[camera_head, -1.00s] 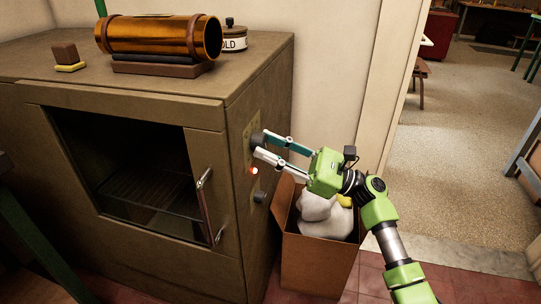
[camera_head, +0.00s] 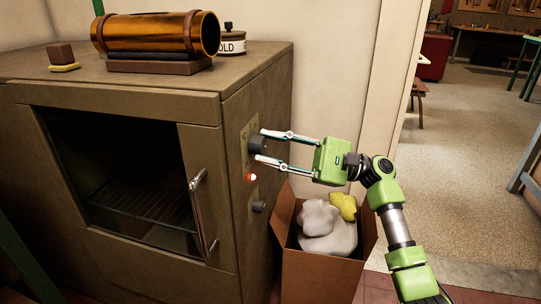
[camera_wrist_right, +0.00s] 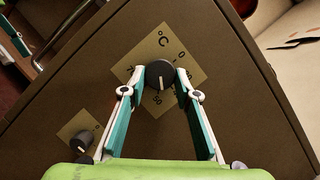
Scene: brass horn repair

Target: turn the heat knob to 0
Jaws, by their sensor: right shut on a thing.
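The dark round heat knob (camera_head: 257,144) is on a pale plate on the right side of the brown oven (camera_head: 235,230). My right gripper (camera_head: 260,147) comes from the right and is shut on the knob, one finger on each side. In the right wrist view the knob (camera_wrist_right: 160,74) sits between my two fingertips (camera_wrist_right: 158,82). Its white pointer line points down in that view, away from the 0 at the upper right of the dial plate (camera_wrist_right: 180,55). Some numbers are hidden by the knob and fingers. Teal and white parts, perhaps my left gripper, show at the wrist view's upper left edge.
A second, smaller knob (camera_head: 259,207) and a lit red lamp (camera_head: 252,177) are below. A cardboard box (camera_head: 322,275) with white and yellow cloths stands beside the oven. A brass cylinder (camera_head: 155,34) and a lidded pot (camera_head: 232,41) are on top. Floor at the right is open.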

